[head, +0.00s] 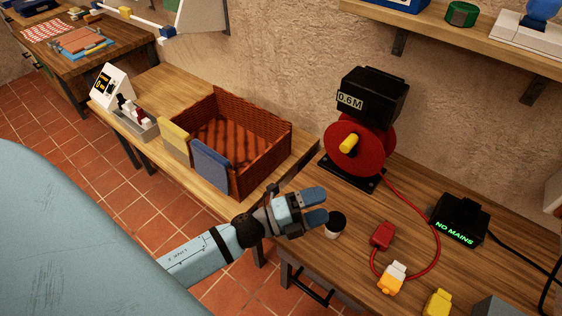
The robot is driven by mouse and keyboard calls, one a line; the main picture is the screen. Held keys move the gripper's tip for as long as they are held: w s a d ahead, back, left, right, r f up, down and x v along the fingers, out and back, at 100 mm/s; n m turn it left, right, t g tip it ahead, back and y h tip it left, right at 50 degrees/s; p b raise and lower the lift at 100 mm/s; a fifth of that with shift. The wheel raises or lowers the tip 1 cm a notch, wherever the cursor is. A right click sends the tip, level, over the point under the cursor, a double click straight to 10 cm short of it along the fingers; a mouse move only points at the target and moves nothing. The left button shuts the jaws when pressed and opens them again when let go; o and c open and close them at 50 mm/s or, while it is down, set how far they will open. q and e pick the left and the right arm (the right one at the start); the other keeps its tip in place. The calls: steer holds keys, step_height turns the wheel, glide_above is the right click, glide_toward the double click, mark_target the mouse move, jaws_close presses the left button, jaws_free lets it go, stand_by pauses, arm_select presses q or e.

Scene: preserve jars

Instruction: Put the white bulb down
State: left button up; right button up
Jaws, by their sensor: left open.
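My left gripper (316,206) is open above the near left edge of the right-hand workbench, its two blue fingers pointing right. Nothing shows between the fingers. Just beyond the lower fingertip, a small round object with a dark top and white lower part (332,233) stands on the bench; it may be the white bulb, but I cannot tell for sure. I cannot tell whether the fingertip touches it. My right gripper is not in view.
A red cable reel (352,150) with a 0.6M display stands behind. A red connector (382,235), an orange-and-white piece (392,277), a yellow piece (437,302) and a black NO MAINS box (461,221) lie right. A wicker crate (262,160) is on the left bench.

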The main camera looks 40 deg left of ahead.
arm_select(q)
steer(key=s+a+f+n+y, duration=0.1)
steer(key=f+n+y, duration=0.2)
steer(key=n, duration=0.2)
steer(key=s+a+f+n+y, duration=0.1)
steer(key=s+f+n+y, duration=0.1)
steer(key=f+n, duration=0.2)
steer(key=s+a+f+n+y, duration=0.1)
steer(key=f+n+y, duration=0.2)
steer(key=n, duration=0.4)
steer(key=shift+s+f+g+y, duration=0.25)
steer(key=shift+s+g+y, duration=0.05)
steer(key=shift+s, duration=0.05)
steer(key=s+d+f+n+g, duration=0.1)
steer(key=s+f+n+g, duration=0.3)
steer(key=s+f+n, duration=0.25)
step_height(320, 180, up, 7)
steer(key=p, duration=0.7)
steer(key=shift+y+p, duration=0.35)
steer(key=shift+y, duration=0.05)
